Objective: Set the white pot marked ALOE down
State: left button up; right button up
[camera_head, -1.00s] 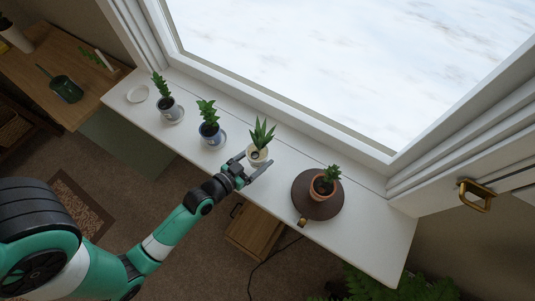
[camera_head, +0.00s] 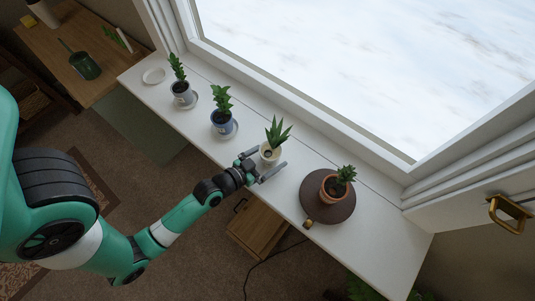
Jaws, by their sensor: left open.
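The white pot (camera_head: 269,154) with a spiky green aloe plant (camera_head: 278,131) stands upright on the white windowsill (camera_head: 290,200), between the blue pot and the round brown turntable. My left gripper (camera_head: 270,170) is open at the pot's front side. Its fingers partly cover the pot's lower part, so I cannot tell whether they touch it. No marking on the pot is readable. My right gripper is not in view.
A blue pot (camera_head: 221,119) and a grey pot (camera_head: 182,92) stand on saucers to the left. An empty white saucer (camera_head: 153,76) lies at the far left. A terracotta pot (camera_head: 332,191) sits on the brown turntable (camera_head: 330,214) to the right. The window is behind.

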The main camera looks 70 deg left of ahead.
pick_arm(q)
jog(key=shift+s+r, duration=0.15)
jog(key=shift+r, duration=0.1)
jog(key=v, duration=0.5)
jog(key=shift+s+f, duration=0.15)
jog(key=shift+s, duration=0.05)
jog(key=b+v, duration=0.3)
jog(key=v, duration=0.2)
jog(key=shift+s+f, duration=0.15)
jog(key=shift+f, duration=0.05)
jog(key=shift+s+d+r, duration=0.1)
jog(key=shift+s+r, duration=0.1)
jog(key=shift+s, duration=0.05)
jog(key=shift+s+d+r, duration=0.15)
jog(key=shift+s+r, duration=0.05)
jog(key=shift+r, duration=0.1)
